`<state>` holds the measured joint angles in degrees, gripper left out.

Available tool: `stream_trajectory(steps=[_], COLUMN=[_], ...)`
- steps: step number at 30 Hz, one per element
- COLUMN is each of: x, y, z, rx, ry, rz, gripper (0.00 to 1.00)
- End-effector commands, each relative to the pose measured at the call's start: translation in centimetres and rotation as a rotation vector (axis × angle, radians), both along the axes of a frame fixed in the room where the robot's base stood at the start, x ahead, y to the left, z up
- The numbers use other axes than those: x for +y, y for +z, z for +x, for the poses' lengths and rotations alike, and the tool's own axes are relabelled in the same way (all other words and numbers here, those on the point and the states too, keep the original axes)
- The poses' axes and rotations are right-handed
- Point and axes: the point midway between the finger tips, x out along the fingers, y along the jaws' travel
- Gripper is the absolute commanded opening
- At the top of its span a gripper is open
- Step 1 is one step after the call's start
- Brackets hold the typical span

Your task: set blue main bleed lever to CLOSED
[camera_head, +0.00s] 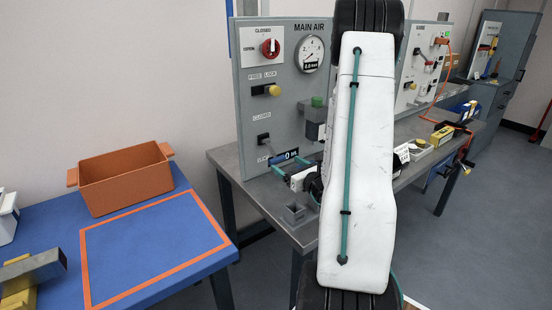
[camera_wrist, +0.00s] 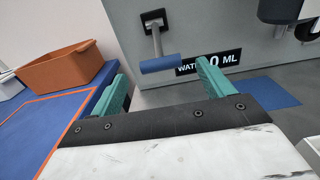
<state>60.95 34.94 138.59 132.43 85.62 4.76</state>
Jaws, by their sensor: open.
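The blue-handled lever (camera_wrist: 161,64) is on the grey panel, its metal stem running down from a pivot to the blue grip. In the head view, its pivot (camera_head: 263,137) sits below a CLOSED label (camera_head: 262,116), and the blue grip is low on the panel, beside the water readout. The lever points down, away from that label. My gripper (camera_wrist: 163,71) is open, with its teal fingers apart. In the wrist view, the blue grip shows between and just beyond the fingertips, and no contact is visible. My arm hides part of the panel in the head view.
The panel also carries a red knob (camera_head: 270,47), a pressure gauge (camera_head: 309,54) and a yellow knob (camera_head: 272,90). A WATER 0 ML display (camera_wrist: 208,61) is right of the lever. An orange bin (camera_head: 124,180) stands on the blue table (camera_head: 50,215) at left.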

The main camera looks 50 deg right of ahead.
Motion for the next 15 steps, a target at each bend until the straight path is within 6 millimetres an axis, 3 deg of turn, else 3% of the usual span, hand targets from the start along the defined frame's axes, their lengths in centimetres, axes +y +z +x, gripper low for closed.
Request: stream_trajectory(steps=[9,15], x=[-1.0,-1.5], y=[0.0,0.0], z=[4.6,6.6], rx=[0.000,-0.001], ry=[0.002,0.002], rz=[0.000,0.000], gripper=[0.80,0.80])
